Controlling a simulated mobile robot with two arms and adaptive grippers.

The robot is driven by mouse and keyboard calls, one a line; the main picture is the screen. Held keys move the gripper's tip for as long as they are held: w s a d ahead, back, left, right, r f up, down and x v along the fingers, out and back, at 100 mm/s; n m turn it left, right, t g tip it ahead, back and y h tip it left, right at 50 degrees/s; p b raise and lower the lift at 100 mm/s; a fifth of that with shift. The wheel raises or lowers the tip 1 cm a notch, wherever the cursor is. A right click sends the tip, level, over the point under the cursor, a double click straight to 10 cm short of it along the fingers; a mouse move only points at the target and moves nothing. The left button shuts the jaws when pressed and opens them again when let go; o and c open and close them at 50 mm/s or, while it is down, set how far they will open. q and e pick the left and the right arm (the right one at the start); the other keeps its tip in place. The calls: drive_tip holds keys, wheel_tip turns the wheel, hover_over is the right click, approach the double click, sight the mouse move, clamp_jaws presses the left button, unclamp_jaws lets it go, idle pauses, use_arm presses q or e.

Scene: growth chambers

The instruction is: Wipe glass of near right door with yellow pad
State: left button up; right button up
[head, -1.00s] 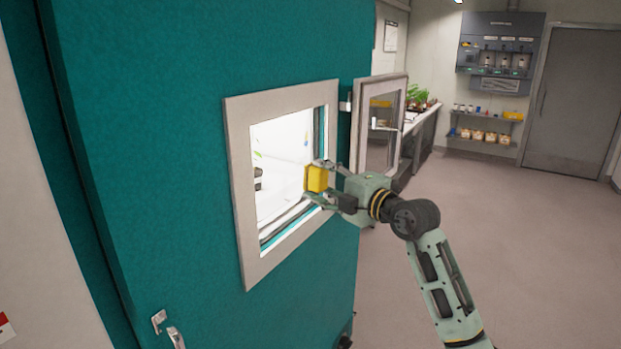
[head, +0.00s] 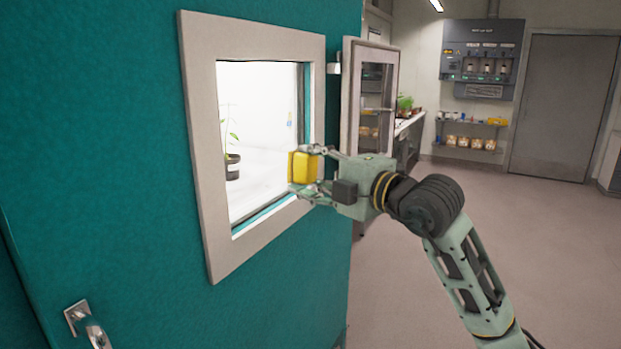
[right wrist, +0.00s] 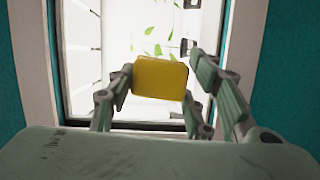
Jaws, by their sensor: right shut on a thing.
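The yellow pad (head: 303,166) is a small block in my right gripper (head: 305,172), whose fingers are shut on it. In the head view the pad overlaps the lower right part of the glass window (head: 255,120) in the teal door (head: 120,110). In the right wrist view the pad (right wrist: 160,78) is between the fingers, with the bright window behind it. I cannot tell whether the pad touches the glass. My left gripper is not in view.
A small framed glass panel (head: 374,110) stands swung out at the window's right side, just beyond my right gripper. A potted plant (head: 231,160) shows through the window. A metal handle (head: 88,322) is at lower left. Open floor (head: 560,260) lies to the right.

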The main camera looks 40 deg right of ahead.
sight(294, 167)
drive_tip(key=shift+w+a, duration=0.15)
drive_tip(key=shift+w+a+r+p, duration=0.15)
drive_tip(key=shift+w+a+p, duration=0.1)
drive_tip(key=shift+w+p, duration=0.5)
drive_tip(key=w+p, duration=0.1)
drive_tip(key=w+a+p, duration=0.1)
drive_tip(key=w+p, duration=0.1)
drive_tip(key=shift+a, duration=0.25)
drive_tip(key=shift+w+a+p, duration=0.25)
drive_tip(key=shift+w+p, duration=0.1)
drive_tip(key=shift+w, duration=0.3)
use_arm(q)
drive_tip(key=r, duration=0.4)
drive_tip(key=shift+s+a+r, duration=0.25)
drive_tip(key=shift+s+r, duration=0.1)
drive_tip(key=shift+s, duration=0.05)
use_arm(e)
drive_tip(key=shift+w+f, duration=0.1)
drive_tip(key=shift+f, duration=0.1)
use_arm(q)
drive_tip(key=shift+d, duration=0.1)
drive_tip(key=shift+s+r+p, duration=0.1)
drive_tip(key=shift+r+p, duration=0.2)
use_arm(e)
drive_tip(key=shift+w+a, duration=0.2)
drive_tip(key=shift+w, duration=0.3)
drive_tip(key=shift+w+a, duration=0.2)
drive_tip(key=shift+w, duration=0.25)
